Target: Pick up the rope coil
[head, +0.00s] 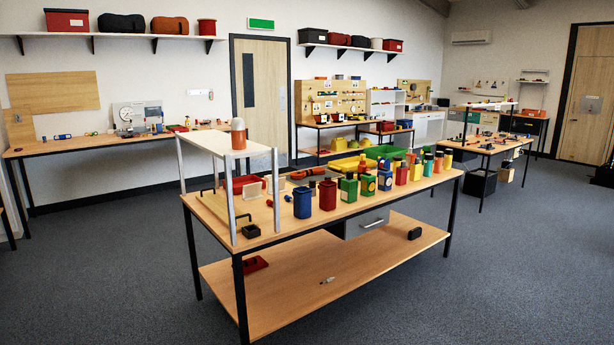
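I cannot make out a rope coil for certain in the head view. A red spool-like cylinder (207,27) stands at the right end of the upper left wall shelf. It is too small to tell whether it is rope. A low orange-red item (307,173) lies towards the back of the near workbench, and its kind is unclear. Neither of my grippers is in view.
The near wooden workbench (400,196) holds several coloured bottles, a green tray (388,152) and a white raised shelf (214,144). A drawer (367,223) hangs under its front edge. More benches line the walls. The grey carpet (500,270) is clear at the right.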

